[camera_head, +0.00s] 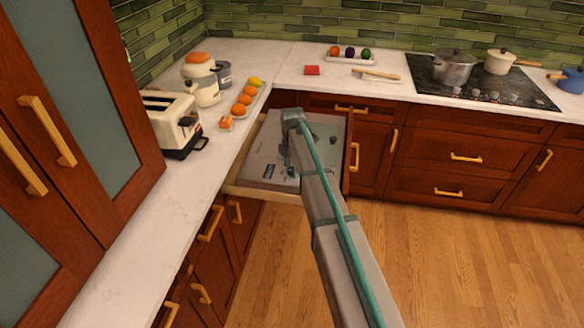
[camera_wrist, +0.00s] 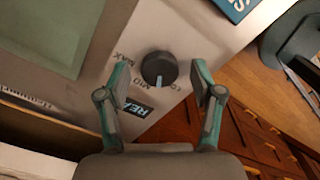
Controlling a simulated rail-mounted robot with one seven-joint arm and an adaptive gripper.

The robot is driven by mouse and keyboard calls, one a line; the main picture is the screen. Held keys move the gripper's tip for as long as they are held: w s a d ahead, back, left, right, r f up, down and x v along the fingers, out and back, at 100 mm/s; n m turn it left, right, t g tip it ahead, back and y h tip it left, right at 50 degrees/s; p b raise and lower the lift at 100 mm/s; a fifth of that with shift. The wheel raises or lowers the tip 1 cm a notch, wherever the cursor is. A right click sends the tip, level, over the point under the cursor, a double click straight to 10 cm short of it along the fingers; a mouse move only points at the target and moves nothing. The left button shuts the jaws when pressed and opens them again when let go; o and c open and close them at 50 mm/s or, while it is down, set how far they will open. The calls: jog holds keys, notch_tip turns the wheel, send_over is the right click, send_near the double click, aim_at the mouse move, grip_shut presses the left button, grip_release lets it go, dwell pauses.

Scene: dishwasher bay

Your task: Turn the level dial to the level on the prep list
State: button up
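The level dial (camera_wrist: 159,68) is a round dark grey knob with a pale pointer line on a light grey panel (camera_wrist: 200,30). The words LO, MID and MAX are printed around it. The pointer faces the bottom of the wrist view, between LO and MID as far as I can tell. My gripper (camera_wrist: 158,88) is open, with one teal-edged finger on each side of the dial, apart from it in the picture. In the head view my gripper (camera_head: 289,168) is over the grey panel (camera_head: 262,150). I cannot identify a prep list.
A dark label reading "REA" (camera_wrist: 137,108) is on the panel, partly hidden by a finger. A blue lettered plate (camera_wrist: 234,7) is at the top edge. In the head view, a toaster (camera_head: 172,120) and oranges (camera_head: 239,109) stand on the left counter (camera_head: 150,215).

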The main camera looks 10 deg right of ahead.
jog(key=c, duration=1.1)
jog(key=shift+m, duration=0.4)
jog(key=m+b, duration=0.1)
jog(key=m, duration=0.2)
jog(key=shift+m, duration=0.3)
jog(key=m, duration=0.4)
jog(key=shift+m, duration=0.3)
jog(key=m+b, duration=0.1)
jog(key=m, duration=0.3)
jog(key=shift+m, duration=2.5)
